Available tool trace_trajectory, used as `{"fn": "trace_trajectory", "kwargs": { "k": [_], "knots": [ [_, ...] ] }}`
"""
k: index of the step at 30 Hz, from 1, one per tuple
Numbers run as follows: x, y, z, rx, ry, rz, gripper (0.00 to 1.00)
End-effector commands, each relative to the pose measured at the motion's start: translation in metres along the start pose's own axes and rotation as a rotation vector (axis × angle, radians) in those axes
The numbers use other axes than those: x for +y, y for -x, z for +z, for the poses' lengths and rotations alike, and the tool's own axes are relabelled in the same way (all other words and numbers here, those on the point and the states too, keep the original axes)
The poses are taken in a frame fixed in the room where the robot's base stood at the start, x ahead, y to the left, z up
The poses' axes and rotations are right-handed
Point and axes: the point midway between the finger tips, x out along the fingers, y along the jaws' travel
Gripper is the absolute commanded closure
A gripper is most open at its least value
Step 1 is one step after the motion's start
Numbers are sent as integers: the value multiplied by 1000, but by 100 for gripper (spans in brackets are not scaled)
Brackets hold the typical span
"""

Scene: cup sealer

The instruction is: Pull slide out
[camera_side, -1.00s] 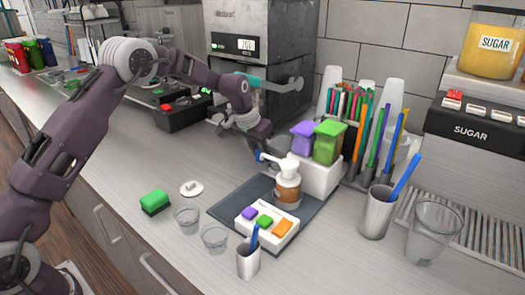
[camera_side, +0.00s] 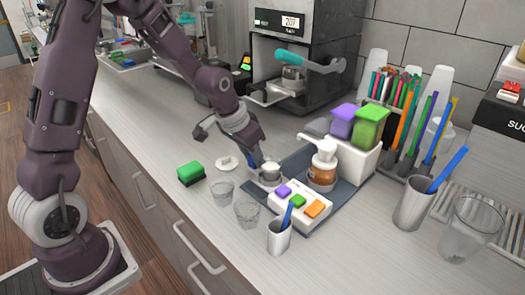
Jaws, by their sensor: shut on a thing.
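The sealer (camera_side: 335,22) is a grey metal machine at the back with a lit display. Its slide (camera_side: 262,97) is a grey tray at the front opening, sticking out a little. A teal-handled lever (camera_side: 290,57) sits above it, with a grey knob at the right end. My gripper (camera_side: 268,172) is low over the front counter, well apart from the slide. It is shut on a small cup-like thing (camera_side: 271,183) with something white at its top, at the mat's left edge. The fingers are small and partly hidden.
A dark mat (camera_side: 335,205) holds a pump bottle (camera_side: 323,165) and a white tray (camera_side: 287,211) of coloured blocks. Clear cups (camera_side: 246,212), a green sponge (camera_side: 190,172) and a white lid (camera_side: 227,163) stand left of it. Straws and cups crowd the right.

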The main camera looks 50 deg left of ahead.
Motion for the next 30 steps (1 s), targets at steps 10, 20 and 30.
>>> {"fn": "trace_trajectory", "kwargs": {
  "k": [10, 20, 30],
  "knots": [
    [0, 2, 5, -3, -1, 0, 100],
    [0, 2, 5, -4, -1, 0, 65],
    [-1, 42, 3, 2, -1, -2, 65]
  ]
}}
